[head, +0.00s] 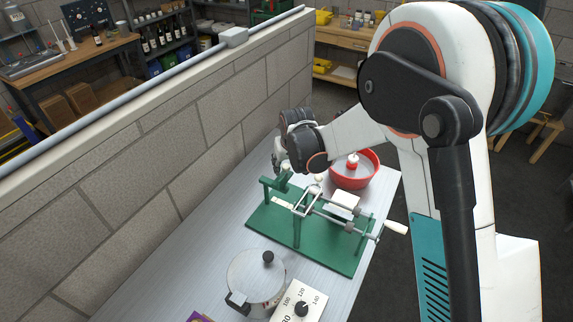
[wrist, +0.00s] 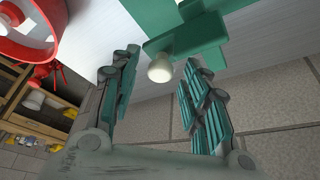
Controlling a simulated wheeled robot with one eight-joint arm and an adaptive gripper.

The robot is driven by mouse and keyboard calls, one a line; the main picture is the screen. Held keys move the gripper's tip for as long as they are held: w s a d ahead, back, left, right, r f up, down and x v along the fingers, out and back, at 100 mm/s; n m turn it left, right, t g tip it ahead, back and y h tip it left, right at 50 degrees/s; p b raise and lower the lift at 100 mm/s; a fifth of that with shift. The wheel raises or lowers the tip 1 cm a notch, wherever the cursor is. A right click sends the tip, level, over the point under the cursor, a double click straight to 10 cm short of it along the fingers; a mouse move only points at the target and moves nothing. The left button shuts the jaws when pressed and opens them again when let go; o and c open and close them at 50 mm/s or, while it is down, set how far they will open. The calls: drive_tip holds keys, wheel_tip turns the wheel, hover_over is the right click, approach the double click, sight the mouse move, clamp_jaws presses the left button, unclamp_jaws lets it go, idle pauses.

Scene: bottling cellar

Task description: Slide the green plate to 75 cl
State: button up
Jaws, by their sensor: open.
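A green stand (head: 262,222) with metal rods and a handle is on the metal bench. A green plate (head: 281,182) is raised at its left end, under my gripper (head: 283,164). A small pale label (head: 283,204) lies on the stand below it, too small to read. In the wrist view the green plate (wrist: 185,42) carries a cream knob (wrist: 160,68). The fingers of my gripper (wrist: 161,62) are open, one on each side of the knob, with gaps on both sides. The 75 cl mark cannot be made out.
A red bowl (head: 354,172) stands behind the stand. A lidded pot (head: 255,280) and a white dial box (head: 298,303) stand in front. A block wall (head: 180,150) runs along the bench's left side. Some bare bench (head: 215,258) shows at left.

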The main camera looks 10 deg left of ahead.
clamp_jaws()
drive_tip(key=w+a+b, duration=0.1)
drive_tip(key=w+a, duration=0.1)
drive_tip(key=a, duration=0.3)
drive_tip(key=shift+a, duration=0.35)
drive_tip(key=shift+r, duration=0.1)
unclamp_jaws()
drive_tip(key=shift+a, duration=0.15)
drive_tip(key=v, duration=1.2)
